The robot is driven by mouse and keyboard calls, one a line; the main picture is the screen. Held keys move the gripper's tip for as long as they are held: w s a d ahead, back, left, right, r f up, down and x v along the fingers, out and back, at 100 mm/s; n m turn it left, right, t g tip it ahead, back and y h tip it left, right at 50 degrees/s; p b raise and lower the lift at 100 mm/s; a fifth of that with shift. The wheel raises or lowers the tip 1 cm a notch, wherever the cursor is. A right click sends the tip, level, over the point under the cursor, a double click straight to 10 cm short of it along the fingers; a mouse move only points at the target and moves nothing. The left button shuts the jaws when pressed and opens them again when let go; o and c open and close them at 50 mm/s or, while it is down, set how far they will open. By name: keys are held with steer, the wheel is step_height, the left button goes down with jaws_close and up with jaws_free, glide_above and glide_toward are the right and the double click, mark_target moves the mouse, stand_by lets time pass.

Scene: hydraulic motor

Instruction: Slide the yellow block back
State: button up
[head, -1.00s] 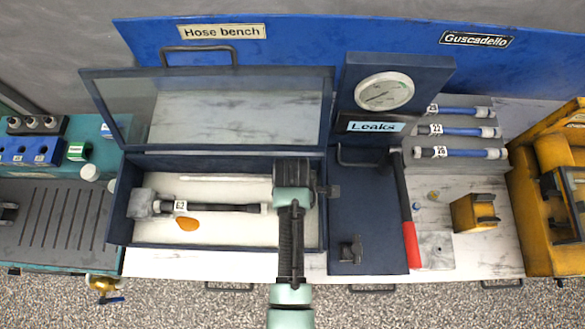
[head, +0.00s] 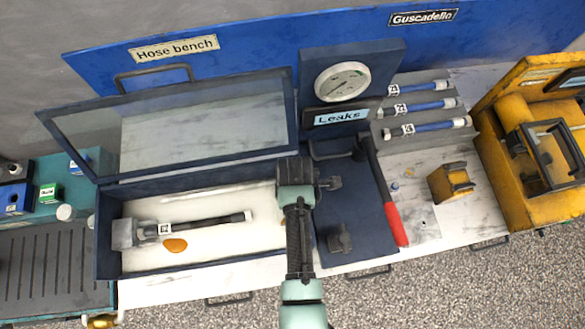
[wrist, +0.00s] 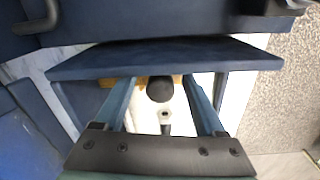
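The yellow block (head: 452,182) stands on the pale worktop right of the red-handled lever, with dark parts on its right side. It is small and notched. My gripper is at the end of my arm, over the right end of the open hose box in the head view, left of and apart from the block. Its fingertips are hidden there. In the wrist view my gripper (wrist: 160,82) has two blue-grey fingers spread apart. A dark round knob shows between them, with a yellow-orange strip behind it; I cannot tell whether that strip is the block.
The red-handled lever (head: 393,220) and dark blue Leaks panel (head: 345,215) lie between my arm and the block. A large yellow machine (head: 500,130) stands close on the right. Blue hoses (head: 425,107) lie behind. The open hose box (head: 190,265) is left.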

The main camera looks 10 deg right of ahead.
steer(key=shift+a+r, duration=0.1)
steer(key=shift+a, duration=0.05)
step_height(320, 180, up, 13)
steer(key=shift+s+b, duration=0.25)
steer(key=shift+b, duration=0.2)
stand_by(0.7)
